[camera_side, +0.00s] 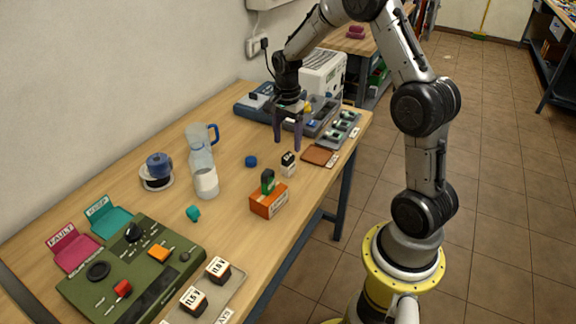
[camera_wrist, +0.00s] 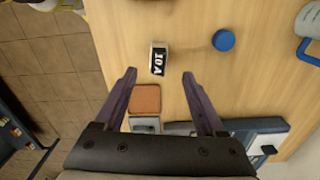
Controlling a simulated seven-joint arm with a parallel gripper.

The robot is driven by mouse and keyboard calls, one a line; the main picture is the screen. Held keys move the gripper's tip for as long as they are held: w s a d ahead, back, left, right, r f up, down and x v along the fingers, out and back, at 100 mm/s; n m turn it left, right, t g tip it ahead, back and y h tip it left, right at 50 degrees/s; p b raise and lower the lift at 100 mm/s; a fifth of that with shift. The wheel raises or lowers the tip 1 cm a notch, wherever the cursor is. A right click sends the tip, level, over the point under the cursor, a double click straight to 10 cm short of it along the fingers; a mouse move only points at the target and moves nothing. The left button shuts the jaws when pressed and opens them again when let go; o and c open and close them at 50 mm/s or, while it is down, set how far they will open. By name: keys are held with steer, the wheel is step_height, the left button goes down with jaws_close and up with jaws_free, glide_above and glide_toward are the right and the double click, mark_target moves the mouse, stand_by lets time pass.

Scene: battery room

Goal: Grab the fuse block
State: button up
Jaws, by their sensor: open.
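The fuse block is a small white block with a black face (camera_side: 288,165), standing on the wooden table near its right edge. In the wrist view the fuse block (camera_wrist: 159,62) shows white lettering that seems to read "10 A". My gripper (camera_side: 288,146) is open and empty, with its dark fingers pointing down above and behind the block in the side view. In the wrist view my gripper (camera_wrist: 159,74) has its fingertips spread wide, and the block shows just past them, between their lines. The fingers do not appear to touch it.
A blue cap (camera_side: 251,161) lies left of the block, and a brown square pad (camera_side: 319,156) lies right of it. An orange box (camera_side: 269,203) with a green piece on top stands in front. A bottle (camera_side: 204,175) stands further left. Grey trays (camera_side: 340,131) sit behind.

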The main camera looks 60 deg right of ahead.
mark_target(288, 156)
steer(key=shift+s+f, duration=0.15)
steer(key=shift+f, duration=3.65)
jaws_close()
